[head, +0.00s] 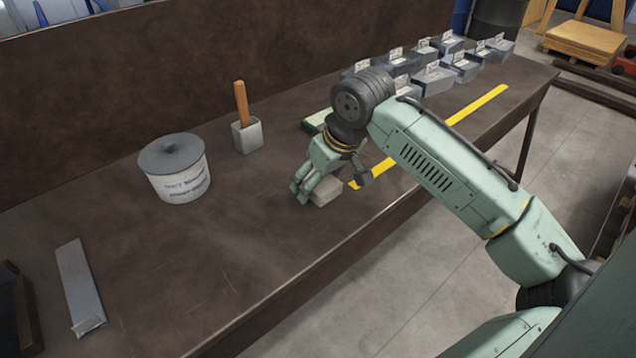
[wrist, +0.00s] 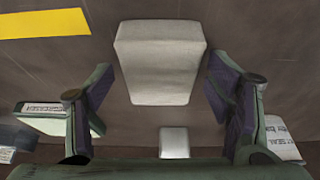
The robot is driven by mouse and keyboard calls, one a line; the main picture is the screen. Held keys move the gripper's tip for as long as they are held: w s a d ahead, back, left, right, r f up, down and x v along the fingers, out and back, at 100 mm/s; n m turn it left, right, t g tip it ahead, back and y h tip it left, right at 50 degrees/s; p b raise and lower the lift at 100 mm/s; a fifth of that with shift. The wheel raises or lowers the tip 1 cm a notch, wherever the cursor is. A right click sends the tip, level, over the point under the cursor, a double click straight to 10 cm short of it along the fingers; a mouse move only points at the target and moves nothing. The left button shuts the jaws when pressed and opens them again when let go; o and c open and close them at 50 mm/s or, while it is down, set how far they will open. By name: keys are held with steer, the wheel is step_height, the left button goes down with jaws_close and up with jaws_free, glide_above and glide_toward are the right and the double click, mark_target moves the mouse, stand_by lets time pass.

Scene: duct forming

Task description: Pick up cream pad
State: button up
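The cream pad (head: 328,191) is a pale, thick block lying on the brown bench near its front edge, beside the end of a yellow strip. In the wrist view the cream pad (wrist: 160,62) shows in the upper middle, between the fingertips as seen from the wrist. My gripper (head: 331,183) points down over the pad and partly hides it in the head view. In the wrist view the gripper (wrist: 160,88) is open, with a finger on each side and nothing held. I cannot tell whether the tips are level with the pad.
A green, pale-topped block (head: 317,121) is behind my gripper. Several labelled grey boxes (head: 438,82) line the bench's far right. Bare bench surrounds the pad's left.

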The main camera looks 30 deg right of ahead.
steer(key=c, duration=1.1)
steer(key=shift+o, duration=0.2)
steer(key=shift+r, duration=0.8)
steer(key=shift+a+b+v, duration=0.2)
steer(key=shift+b+v, duration=0.4)
steer(key=shift+v, duration=0.4)
steer(key=s+a+b, duration=0.1)
steer(key=s+a, duration=0.2)
steer(key=s, duration=0.3)
steer(key=s+a+r+b, duration=0.1)
steer(key=s+a, duration=0.3)
steer(key=s, duration=0.3)
steer(key=shift+s+r+b, duration=0.25)
steer(key=shift+r+b, duration=0.05)
steer(key=shift+b, duration=0.05)
steer(key=o, duration=0.6)
steer(key=shift+c, duration=0.2)
steer(key=c, duration=0.4)
